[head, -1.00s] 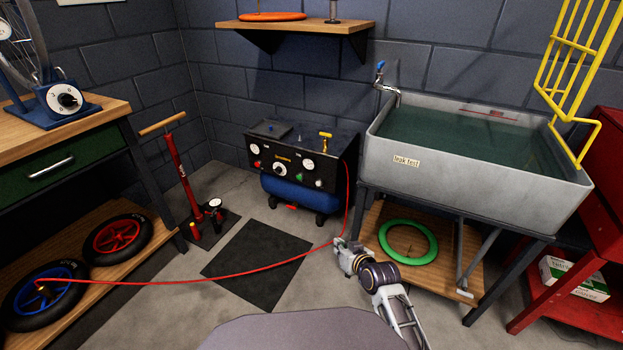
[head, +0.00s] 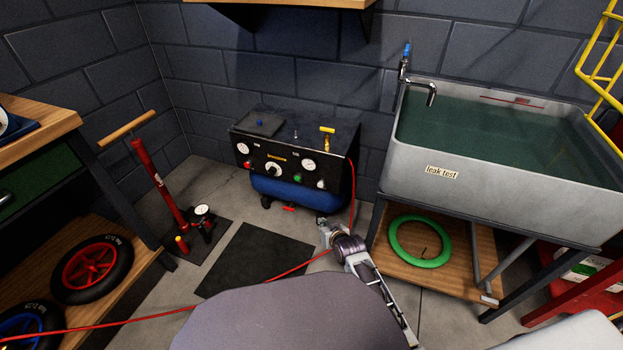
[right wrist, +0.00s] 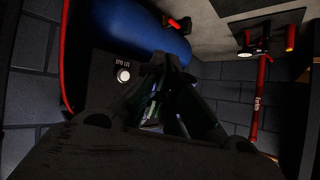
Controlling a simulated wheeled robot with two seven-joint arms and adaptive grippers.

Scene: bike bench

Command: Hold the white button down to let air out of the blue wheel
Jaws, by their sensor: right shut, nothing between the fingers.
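The white button (head: 319,184) is at the lower right of the dark front panel of the compressor (head: 292,160), right of a green button. In the right wrist view the white button (right wrist: 123,75) shows beside a small label, left of the fingers. My right gripper (head: 323,222) is shut and empty, below and in front of the panel's right end; its fingers (right wrist: 172,62) look apart from the button. The blue wheel (head: 30,322) lies on the bench's lower shelf, cut by the picture's left edge. My left gripper is not in view.
A red hose (head: 240,289) runs across the floor from the compressor's right side towards the blue wheel. A red floor pump (head: 160,185) stands left. The leak-test tank (head: 480,185) stands right, above a green ring (head: 421,262). A dark mat (head: 255,262) lies on the floor.

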